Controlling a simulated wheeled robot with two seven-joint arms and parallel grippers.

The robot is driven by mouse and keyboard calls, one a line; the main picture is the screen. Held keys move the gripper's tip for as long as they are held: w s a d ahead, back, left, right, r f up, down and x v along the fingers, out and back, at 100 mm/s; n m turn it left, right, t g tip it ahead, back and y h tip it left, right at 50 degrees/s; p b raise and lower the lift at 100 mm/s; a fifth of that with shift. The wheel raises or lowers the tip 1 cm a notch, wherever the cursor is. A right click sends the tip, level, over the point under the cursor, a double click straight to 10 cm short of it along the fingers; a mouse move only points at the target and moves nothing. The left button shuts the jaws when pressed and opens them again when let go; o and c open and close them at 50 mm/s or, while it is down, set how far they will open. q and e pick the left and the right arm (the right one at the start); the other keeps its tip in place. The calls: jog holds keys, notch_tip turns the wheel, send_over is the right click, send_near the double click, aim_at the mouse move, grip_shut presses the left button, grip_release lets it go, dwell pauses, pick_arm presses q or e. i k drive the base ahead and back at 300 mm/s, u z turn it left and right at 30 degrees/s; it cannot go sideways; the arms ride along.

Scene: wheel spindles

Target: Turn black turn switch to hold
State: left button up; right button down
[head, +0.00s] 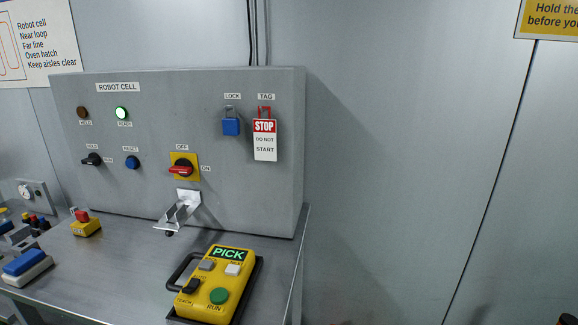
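A small black turn switch (92,159) is on the front of the grey robot cell panel (215,95), at the left below the brown lamp. Small labels sit above it and to its right; the right one seems to read RUN, and the upper one is too small to read surely. Its knob appears to lie sideways, but its exact setting is hard to tell. Another black switch (192,286) is on the yellow pendant (216,283). Neither of my grippers is in view, and nothing touches the panel switch.
Beside the switch is a blue reset button (132,162); farther right is a red rotary switch (181,169) on yellow. A metal bracket (180,208) juts out below it. A blue padlock (231,125) and stop tag (265,140) hang right. A yellow button box (86,224) stands in front.

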aim_at(93, 159)
jog(key=u, duration=2.9)
jog(key=i, duration=0.55)
jog(key=z, duration=2.5)
